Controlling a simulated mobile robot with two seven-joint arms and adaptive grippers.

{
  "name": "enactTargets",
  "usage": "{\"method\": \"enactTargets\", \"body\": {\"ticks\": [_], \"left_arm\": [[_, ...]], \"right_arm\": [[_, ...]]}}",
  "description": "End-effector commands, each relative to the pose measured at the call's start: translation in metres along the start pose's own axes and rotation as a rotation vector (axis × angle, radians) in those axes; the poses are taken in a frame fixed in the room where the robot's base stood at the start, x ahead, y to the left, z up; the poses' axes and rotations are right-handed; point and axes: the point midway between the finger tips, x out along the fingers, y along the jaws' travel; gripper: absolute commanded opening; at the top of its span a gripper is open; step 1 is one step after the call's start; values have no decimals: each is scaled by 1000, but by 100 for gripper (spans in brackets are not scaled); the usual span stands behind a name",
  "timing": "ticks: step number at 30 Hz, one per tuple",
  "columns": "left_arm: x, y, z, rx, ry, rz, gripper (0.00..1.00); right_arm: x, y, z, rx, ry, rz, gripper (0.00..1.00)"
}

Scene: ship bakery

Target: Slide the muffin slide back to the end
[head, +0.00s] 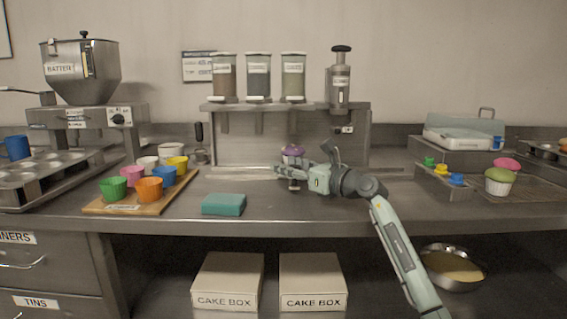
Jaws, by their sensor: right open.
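A purple-topped muffin (292,151) is in front of the dispenser stand, just behind my right gripper. My right gripper (280,172) is open, its fingers pointing left across the front of the muffin. A small part below the fingers (294,185) may belong to the muffin slide, but the gripper and wrist hide most of that spot. I cannot tell how far along its track the slide is, or whether the fingers touch it. My left gripper is not in view.
The dispenser stand (245,135) holds several topping canisters. A teal sponge (224,204) lies at the counter's front. A board (135,207) with colored cups is left. The counter is clear between sponge and wrist.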

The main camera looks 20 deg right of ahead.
Motion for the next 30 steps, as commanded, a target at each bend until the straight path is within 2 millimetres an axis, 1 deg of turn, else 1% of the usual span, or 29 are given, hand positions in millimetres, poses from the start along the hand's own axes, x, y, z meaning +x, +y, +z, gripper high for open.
{"method": "enactTargets", "body": {"ticks": [1,4,8,13,14,24,30], "left_arm": [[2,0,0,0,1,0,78],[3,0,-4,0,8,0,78],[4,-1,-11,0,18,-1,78],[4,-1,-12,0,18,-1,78],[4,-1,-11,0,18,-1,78],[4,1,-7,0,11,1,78],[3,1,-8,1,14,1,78]], "right_arm": [[6,0,1,2,-1,0,45],[13,0,1,0,0,0,45],[16,0,0,-1,1,0,45],[16,0,0,-1,1,0,45],[16,0,0,-1,1,0,42],[16,0,0,-1,1,0,0],[16,0,0,-1,1,0,0]]}}
